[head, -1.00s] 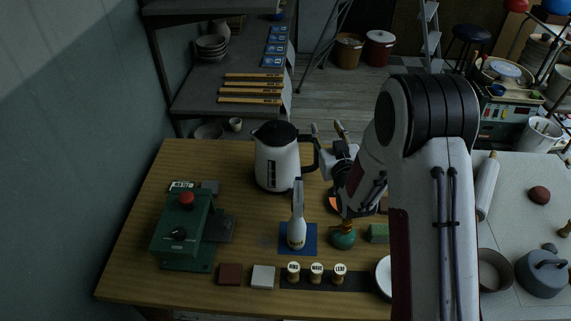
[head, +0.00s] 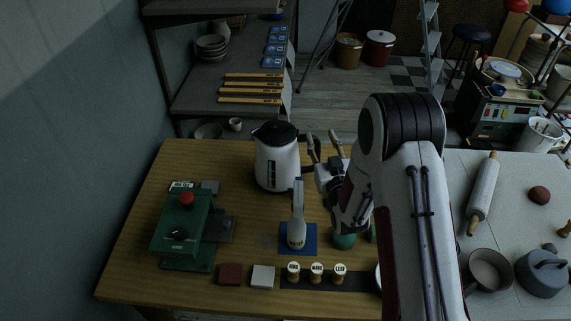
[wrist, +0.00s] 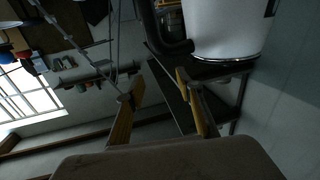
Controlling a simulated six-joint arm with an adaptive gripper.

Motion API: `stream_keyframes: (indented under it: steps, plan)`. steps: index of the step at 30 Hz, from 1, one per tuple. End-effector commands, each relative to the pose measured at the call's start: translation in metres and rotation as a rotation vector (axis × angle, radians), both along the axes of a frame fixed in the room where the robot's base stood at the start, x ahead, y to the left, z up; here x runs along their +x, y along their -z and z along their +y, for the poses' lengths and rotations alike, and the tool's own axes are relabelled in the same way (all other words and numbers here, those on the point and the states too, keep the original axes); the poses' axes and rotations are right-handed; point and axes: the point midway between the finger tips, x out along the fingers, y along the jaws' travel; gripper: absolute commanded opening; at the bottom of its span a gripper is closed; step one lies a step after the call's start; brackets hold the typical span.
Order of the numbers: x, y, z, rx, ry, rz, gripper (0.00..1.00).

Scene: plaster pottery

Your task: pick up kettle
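The white kettle (head: 275,165) with a black lid and base stands upright on the wooden table, left of my gripper. In the wrist view, the kettle's white body (wrist: 225,32) is cut off at the top right, with its dark handle (wrist: 163,30) beside it. My gripper (head: 323,140) is open, close to the kettle's right side at the handle. In the wrist view its two fingers (wrist: 157,82) are apart with nothing between them; the handle lies beyond the tips. Whether a finger touches the handle, I cannot tell.
A white bottle-shaped object (head: 297,220) stands on a blue mat (head: 312,246) in front of the kettle. A green device with a red button (head: 183,230) is at the left. Several stamps (head: 316,273) line the front. A grey shelf (head: 200,100) stands behind the table.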

Motion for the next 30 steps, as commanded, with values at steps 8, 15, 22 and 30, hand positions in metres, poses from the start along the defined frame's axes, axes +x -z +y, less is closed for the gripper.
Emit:
stream_keyframes:
  steps: [8, 15, 22, 30]
  plan:
    - [0.0, 0.025, 0.0, 0.0, 0.0, 0.002, 0.36]
    - [0.0, 0.045, 0.0, 0.0, 0.0, 0.001, 0.36]
    - [0.0, 0.052, 0.0, 0.0, 0.0, 0.001, 0.36]
    - [0.0, 0.052, 0.0, 0.0, 0.0, 0.001, 0.36]
